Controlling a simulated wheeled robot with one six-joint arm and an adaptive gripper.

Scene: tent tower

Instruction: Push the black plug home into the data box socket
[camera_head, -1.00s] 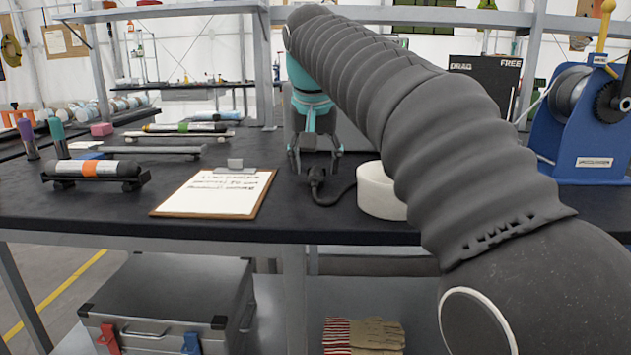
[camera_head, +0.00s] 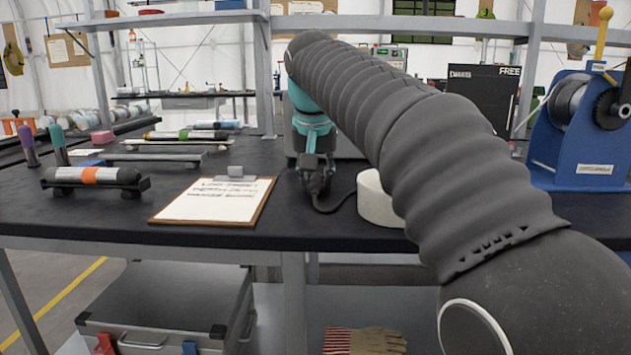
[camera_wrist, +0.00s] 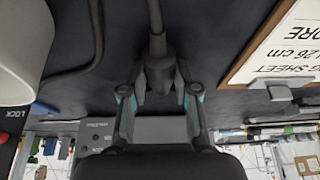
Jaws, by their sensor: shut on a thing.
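The black plug (camera_wrist: 158,72) is between my gripper's fingers in the wrist view, with its cable (camera_wrist: 154,18) running away from it. In the head view the plug (camera_head: 317,184) shows low at the fingertips, close to the black tabletop. My gripper (camera_head: 316,170) is shut on the plug; it also shows in the wrist view (camera_wrist: 158,90). A grey box (camera_wrist: 98,130) with a small label, likely the data box, stands behind my gripper. In the head view this box (camera_head: 350,147) is partly covered by my arm. Its socket is hidden.
A white roll (camera_head: 376,203) stands just right of the plug's cable. A clipboard (camera_head: 262,205) lies to the left. A blue winch (camera_head: 580,130) stands at the far right. Capped tubes (camera_head: 95,176) rest on holders at the left.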

